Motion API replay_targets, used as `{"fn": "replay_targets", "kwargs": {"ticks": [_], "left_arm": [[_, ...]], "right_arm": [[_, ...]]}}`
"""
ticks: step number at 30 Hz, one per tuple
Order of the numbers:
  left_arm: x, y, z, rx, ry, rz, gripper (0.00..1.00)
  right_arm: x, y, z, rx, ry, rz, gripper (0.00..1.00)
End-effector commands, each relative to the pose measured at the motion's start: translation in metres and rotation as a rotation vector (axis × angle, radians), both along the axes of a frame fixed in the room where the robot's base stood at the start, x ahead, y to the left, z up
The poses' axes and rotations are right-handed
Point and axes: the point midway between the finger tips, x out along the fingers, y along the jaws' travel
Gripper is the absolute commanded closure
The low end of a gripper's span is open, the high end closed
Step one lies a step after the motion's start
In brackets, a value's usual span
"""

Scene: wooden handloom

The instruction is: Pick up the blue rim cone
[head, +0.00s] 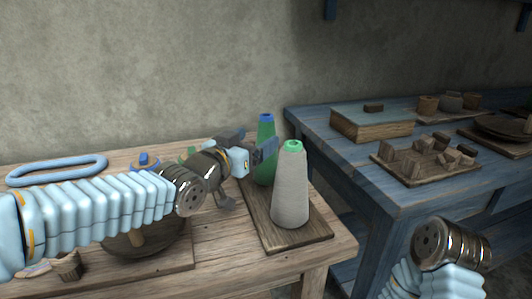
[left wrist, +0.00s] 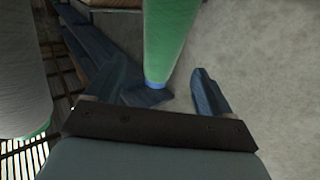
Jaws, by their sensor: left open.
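The blue rim cone is a tall green cone with a blue top (head: 265,136), standing upright at the back of a wooden board on the left table. My left gripper (head: 262,152) is open beside its upper part and partly covers it in the head view. In the left wrist view the green cone (left wrist: 167,35) enters from the top. Its blue rim end (left wrist: 155,84) lies between the open fingers (left wrist: 170,88), with a gap on the right finger's side. Contact on the left finger's side cannot be told. My right arm's wrist shows at the lower right, without its fingers.
A grey cone with a green rim (head: 291,195) stands close in front, on the same board (head: 316,235); it also shows at the left wrist view's left edge (left wrist: 22,70). A blue ring (head: 57,170) lies at the back left. A blue table (head: 330,150) with blocks stands right.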

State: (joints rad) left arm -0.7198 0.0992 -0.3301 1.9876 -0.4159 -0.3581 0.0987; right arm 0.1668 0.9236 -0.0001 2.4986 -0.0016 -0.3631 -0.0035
Motion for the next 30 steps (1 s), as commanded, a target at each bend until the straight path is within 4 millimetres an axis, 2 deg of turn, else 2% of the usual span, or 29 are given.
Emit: {"fn": "replay_targets", "kwargs": {"ticks": [5, 12, 20, 23, 30], "left_arm": [[0.014, -0.01, 0.0, 0.003, -0.002, -0.002, 0.18], [0.044, -0.027, -0.001, 0.001, -0.002, -0.001, 0.18], [0.048, -0.029, -0.002, 0.0, -0.001, 0.0, 0.18], [0.048, -0.029, -0.002, 0.0, -0.001, 0.0, 0.3], [0.048, -0.029, -0.002, -0.001, -0.001, 0.0, 0.67]], "right_arm": [[-0.001, 0.001, 0.005, 0.001, 0.001, 0.003, 0.57], [-0.002, 0.004, 0.012, 0.005, 0.003, 0.007, 0.57], [-0.002, 0.004, 0.012, 0.005, 0.003, 0.007, 0.57], [-0.002, 0.004, 0.012, 0.005, 0.003, 0.007, 0.57], [-0.002, 0.004, 0.012, 0.006, 0.003, 0.007, 0.57]]}}
